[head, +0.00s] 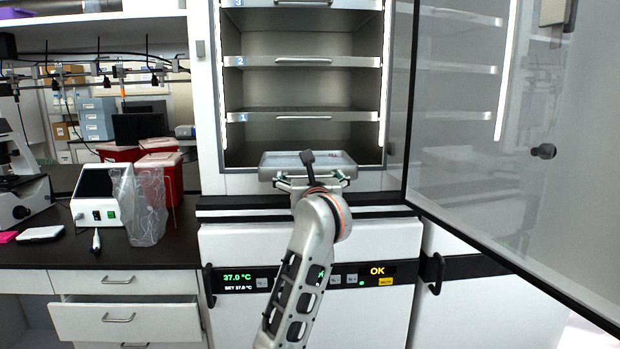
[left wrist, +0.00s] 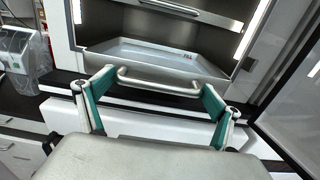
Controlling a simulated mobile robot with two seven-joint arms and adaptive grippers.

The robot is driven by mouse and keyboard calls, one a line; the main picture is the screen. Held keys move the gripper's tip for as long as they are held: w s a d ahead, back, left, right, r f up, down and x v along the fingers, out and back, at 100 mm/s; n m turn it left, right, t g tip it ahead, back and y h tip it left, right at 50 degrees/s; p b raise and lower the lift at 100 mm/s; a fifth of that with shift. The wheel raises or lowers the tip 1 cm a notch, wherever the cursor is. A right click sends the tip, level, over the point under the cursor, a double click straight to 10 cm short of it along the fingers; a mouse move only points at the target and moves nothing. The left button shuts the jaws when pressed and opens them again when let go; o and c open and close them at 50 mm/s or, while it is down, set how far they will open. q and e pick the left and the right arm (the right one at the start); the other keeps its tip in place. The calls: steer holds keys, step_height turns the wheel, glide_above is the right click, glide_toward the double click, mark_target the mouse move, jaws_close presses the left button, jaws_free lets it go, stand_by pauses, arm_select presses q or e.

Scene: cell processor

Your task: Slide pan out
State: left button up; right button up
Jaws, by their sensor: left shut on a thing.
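The pan (head: 268,168) is a shallow grey metal tray at the bottom of the open cabinet, below the shelf marked 1. In the left wrist view the pan (left wrist: 135,52) shows a flat floor with a small red label at its right. A curved metal handle (left wrist: 158,84) runs along its front. My left gripper (left wrist: 158,88) is shut on the handle, with one green-padded finger at each end of it. In the head view my left gripper (head: 311,182) is at the pan's front, and my wrist hides part of the pan.
Shelves with handles (head: 303,61) are stacked above the pan. The glass door (head: 500,140) stands open at the right. Below is a white unit with a display (head: 310,277). A dark bench (head: 110,248) at the left holds a white device, a plastic bag and red containers.

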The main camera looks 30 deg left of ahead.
arm_select(q)
steer(key=o, duration=1.4)
steer(key=shift+c, duration=0.2)
steer(key=v, duration=1.2)
